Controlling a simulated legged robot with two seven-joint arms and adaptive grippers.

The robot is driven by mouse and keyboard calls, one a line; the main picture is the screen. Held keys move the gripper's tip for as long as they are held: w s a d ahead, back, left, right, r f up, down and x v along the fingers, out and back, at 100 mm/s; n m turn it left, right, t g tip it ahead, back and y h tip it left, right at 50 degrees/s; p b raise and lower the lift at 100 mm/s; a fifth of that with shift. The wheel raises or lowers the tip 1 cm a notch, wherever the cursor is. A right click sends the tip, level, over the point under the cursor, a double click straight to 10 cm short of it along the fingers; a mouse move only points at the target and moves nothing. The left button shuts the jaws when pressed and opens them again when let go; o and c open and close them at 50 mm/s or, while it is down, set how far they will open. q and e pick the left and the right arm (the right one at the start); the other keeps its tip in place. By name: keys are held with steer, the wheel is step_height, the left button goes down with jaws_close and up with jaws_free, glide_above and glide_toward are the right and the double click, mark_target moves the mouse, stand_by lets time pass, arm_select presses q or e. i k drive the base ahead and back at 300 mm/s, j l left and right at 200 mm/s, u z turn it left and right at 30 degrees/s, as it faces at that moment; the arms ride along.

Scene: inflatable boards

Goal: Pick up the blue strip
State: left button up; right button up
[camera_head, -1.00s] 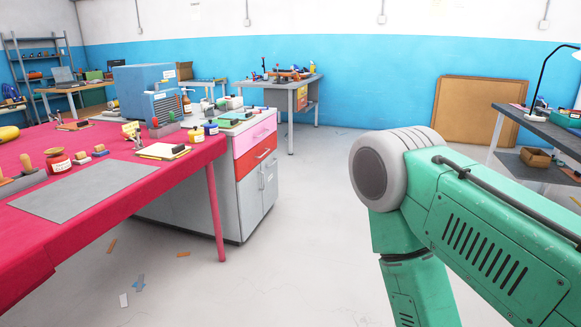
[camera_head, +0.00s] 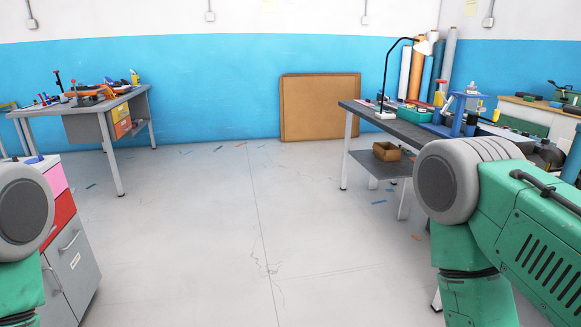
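Several small blue strips lie flat on the floor. One blue strip (camera_head: 379,202) is near the right workbench, below its lower shelf. Another blue strip (camera_head: 91,186) lies at left, in front of the far-left table. More tiny blue bits lie along the back wall. I cannot tell which one the task means. Only upper parts of my two green arms show, at the left and right edges. Both grippers are out of view, so nothing shows of what they hold.
A dark workbench (camera_head: 365,119) with a lamp and tools stands at right, a cardboard box (camera_head: 386,152) on its shelf. A grey table (camera_head: 84,108) stands far left, a drawer cabinet (camera_head: 72,262) near left. A brown board (camera_head: 320,107) leans on the back wall. The middle floor is clear.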

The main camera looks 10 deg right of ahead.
mark_target(399, 100)
steer(key=i+z, duration=0.2)
steer(key=i, duration=0.45)
steer(key=i+z, duration=0.25)
steer(key=i, duration=0.45)
steer(key=i+j+z, duration=0.2)
steer(key=i, duration=0.45)
steer(key=i+z, duration=0.2)
steer(key=i, duration=0.35)
steer(key=i+z, duration=0.15)
steer(key=i, duration=0.4)
steer(key=i+j+z, duration=0.2)
steer(key=i, duration=0.35)
steer(key=i+j+z, duration=0.2)
steer(key=i, duration=0.4)
steer(key=l, duration=0.1)
